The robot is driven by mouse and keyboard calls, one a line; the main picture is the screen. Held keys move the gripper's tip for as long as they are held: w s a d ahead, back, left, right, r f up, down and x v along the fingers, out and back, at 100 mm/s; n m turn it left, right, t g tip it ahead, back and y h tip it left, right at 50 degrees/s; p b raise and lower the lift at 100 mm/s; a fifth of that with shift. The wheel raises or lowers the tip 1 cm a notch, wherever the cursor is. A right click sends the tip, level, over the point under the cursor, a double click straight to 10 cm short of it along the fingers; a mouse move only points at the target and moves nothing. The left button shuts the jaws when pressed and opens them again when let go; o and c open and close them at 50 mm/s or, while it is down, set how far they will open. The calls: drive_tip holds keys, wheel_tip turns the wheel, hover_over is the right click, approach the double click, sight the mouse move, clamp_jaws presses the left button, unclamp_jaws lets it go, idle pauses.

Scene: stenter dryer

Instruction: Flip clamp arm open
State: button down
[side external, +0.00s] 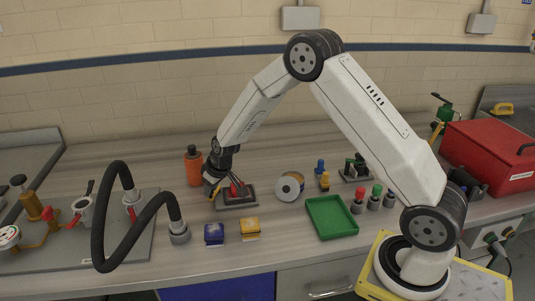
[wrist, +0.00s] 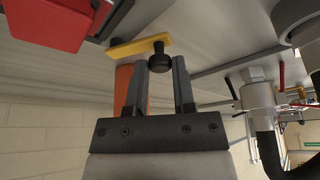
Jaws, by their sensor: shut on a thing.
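The clamp stands on a dark base plate (side external: 238,204) on the bench, left of centre in the side view. Its red block (side external: 237,188) rises from the plate, and a red block also shows at top left in the wrist view (wrist: 48,20). A yellow clamp arm (wrist: 125,48) reaches from near the red block to a black knob (wrist: 158,62). My gripper (wrist: 160,65) has its two fingers on either side of this knob and is shut on it. In the side view my gripper (side external: 213,188) is low at the plate's left end, its fingertips partly hidden.
An orange bottle (side external: 193,167) stands close behind my gripper. A black hose (side external: 108,220) loops at left. Blue (side external: 214,234) and yellow (side external: 250,229) blocks sit in front, and a tape roll (side external: 290,186) and green tray (side external: 331,217) lie to the right.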

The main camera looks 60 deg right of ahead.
drive_tip(key=shift+w+a+m, duration=0.1)
drive_tip(key=shift+w+m, duration=0.1)
drive_tip(key=shift+m, duration=0.3)
drive_tip(key=shift+w+a+m+h, duration=0.15)
drive_tip(key=shift+w+m+h, duration=0.4)
drive_tip(key=shift+m, duration=0.45)
drive_tip(key=shift+w+m+h, duration=0.35)
drive_tip(key=shift+m+h, duration=0.1)
drive_tip(key=shift+m, duration=0.55)
drive_tip(key=shift+w+g, duration=0.1)
drive_tip(key=shift+g, duration=0.2)
drive_tip(key=shift+c, duration=2.2)
unclamp_jaws()
drive_tip(key=shift+r, duration=0.1)
drive_tip(key=v, duration=0.7)
drive_tip(key=shift+r, duration=0.2)
